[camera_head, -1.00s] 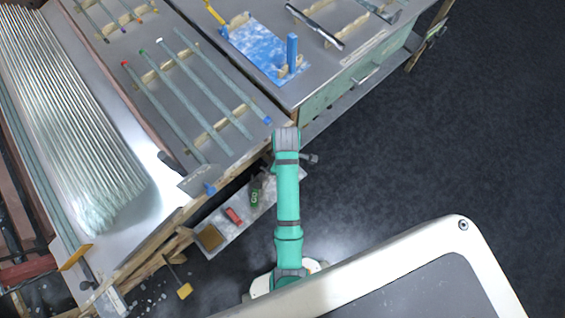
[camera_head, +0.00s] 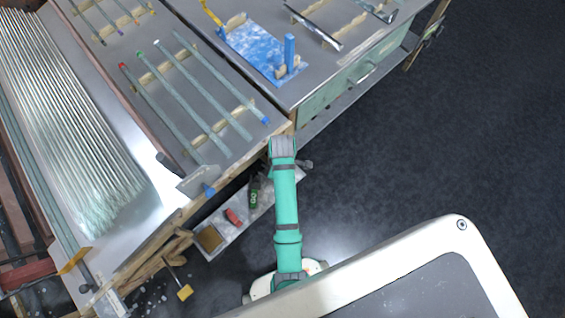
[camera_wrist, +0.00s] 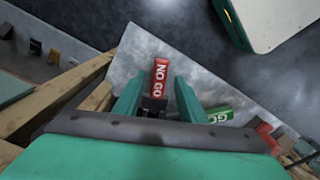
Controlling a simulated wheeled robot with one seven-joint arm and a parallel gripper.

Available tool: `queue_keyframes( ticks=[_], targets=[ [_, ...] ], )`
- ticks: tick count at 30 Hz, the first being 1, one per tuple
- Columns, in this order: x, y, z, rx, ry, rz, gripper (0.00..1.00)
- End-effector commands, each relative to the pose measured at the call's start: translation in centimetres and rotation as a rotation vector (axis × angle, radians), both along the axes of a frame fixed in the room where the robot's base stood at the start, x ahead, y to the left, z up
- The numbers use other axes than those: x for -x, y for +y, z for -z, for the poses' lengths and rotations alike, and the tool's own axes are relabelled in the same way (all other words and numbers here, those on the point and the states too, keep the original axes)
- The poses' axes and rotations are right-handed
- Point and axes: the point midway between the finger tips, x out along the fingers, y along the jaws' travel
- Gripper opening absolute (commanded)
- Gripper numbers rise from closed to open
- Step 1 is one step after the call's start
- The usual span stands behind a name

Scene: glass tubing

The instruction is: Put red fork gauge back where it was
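The red fork gauge, marked NO GO (camera_wrist: 160,78), shows in the wrist view over the grey metal shelf (camera_wrist: 133,64), its dark end towards me. My gripper (camera_wrist: 158,88) has its two teal fingers on either side of the gauge. A gap shows between each fingertip and the red part, so the fingers look open. Contact lower down, at the dark end, is hard to see. I cannot tell whether the gauge touches the shelf. In the head view my arm hides the gauge and gripper.
A green GO gauge (camera_wrist: 218,115) lies right of my gripper, also seen in the head view (camera_head: 255,196). Another red object (camera_head: 233,217) and a brown square (camera_head: 209,239) lie farther along the low shelf. Wooden beams (camera_wrist: 62,95) run close on the left. The bench (camera_head: 225,150) stands above.

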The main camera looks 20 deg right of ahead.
Motion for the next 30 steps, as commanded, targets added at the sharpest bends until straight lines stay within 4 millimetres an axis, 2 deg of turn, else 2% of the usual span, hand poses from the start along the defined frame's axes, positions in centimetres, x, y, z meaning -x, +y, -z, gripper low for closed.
queue_keyframes(
  ticks=[12, 18, 23, 30],
  targets=[
    [-0.1, -0.2, -5.9, 0.002, -0.006, 0.003, 0.37],
    [0.0, -0.2, -7.2, 0.001, -0.002, 0.004, 0.37],
    [0.2, -0.2, -6.9, 0.009, -0.011, 0.01, 0.37],
    [2.7, -0.2, -3.7, 0.09, -0.159, 0.091, 0.37]
  ],
)
